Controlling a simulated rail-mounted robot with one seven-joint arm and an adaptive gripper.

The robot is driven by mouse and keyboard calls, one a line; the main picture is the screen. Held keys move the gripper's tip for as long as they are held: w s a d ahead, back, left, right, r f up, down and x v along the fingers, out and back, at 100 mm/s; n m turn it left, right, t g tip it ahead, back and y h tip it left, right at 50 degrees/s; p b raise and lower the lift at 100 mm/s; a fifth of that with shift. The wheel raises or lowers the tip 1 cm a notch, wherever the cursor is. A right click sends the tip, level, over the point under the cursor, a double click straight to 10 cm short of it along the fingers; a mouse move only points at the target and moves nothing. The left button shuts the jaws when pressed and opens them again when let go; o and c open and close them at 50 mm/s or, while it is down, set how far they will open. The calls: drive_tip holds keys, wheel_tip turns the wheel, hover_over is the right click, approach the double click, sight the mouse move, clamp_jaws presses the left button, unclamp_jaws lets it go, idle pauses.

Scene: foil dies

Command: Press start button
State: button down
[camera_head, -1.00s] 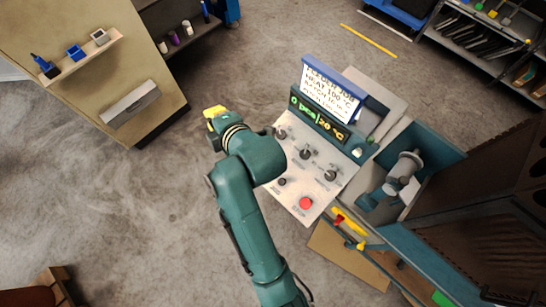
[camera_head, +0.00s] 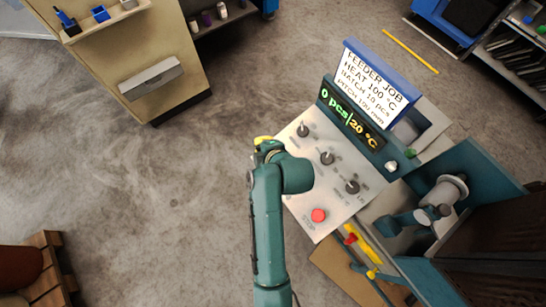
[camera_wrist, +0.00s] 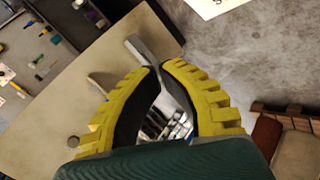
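The control panel (camera_head: 335,193) of the feeder machine has three dark knobs and a red button (camera_head: 318,215) marked STOP. A dark round button seen earlier left of the red one is now hidden behind my arm; I cannot read any start label. My gripper (camera_head: 262,141) shows as a small yellow part beyond my arm's end, at the panel's left edge. In the wrist view my gripper (camera_wrist: 161,68) has its yellow fingers curving together, tips nearly meeting, with nothing held. The wrist view shows no button.
A display (camera_head: 350,118) reads 0 pcs and 20 °C, below a job sign (camera_head: 375,83). A white knob (camera_head: 391,166) and a green part (camera_head: 410,153) sit right of it. A beige cabinet (camera_head: 150,50) stands upper left. A wooden pallet (camera_head: 48,270) lies lower left. Open floor lies between.

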drive_tip(key=f+b, duration=0.2)
drive_tip(key=w+d+f+b, duration=0.1)
drive_tip(key=f+b, duration=0.2)
drive_tip(key=d+f+b, duration=0.1)
drive_tip(key=f+b, duration=0.1)
drive_tip(key=f, duration=0.1)
drive_tip(key=shift+w+d+f+b, duration=0.15)
drive_tip(key=shift+w+f+b, duration=0.1)
drive_tip(key=shift+b, duration=0.15)
idle(1.1)
drive_tip(key=shift+d+f+b, duration=0.1)
drive_tip(key=shift+f+b, duration=0.2)
drive_tip(key=shift+f, duration=0.05)
drive_tip(key=shift+w+d+f+b, duration=0.15)
drive_tip(key=shift+f+b, duration=0.25)
drive_tip(key=shift+f, duration=0.15)
idle(0.6)
drive_tip(key=shift+r, duration=0.1)
drive_tip(key=shift+a+r+p, duration=0.25)
drive_tip(key=shift+r+p, duration=0.55)
drive_tip(key=shift+p, duration=0.1)
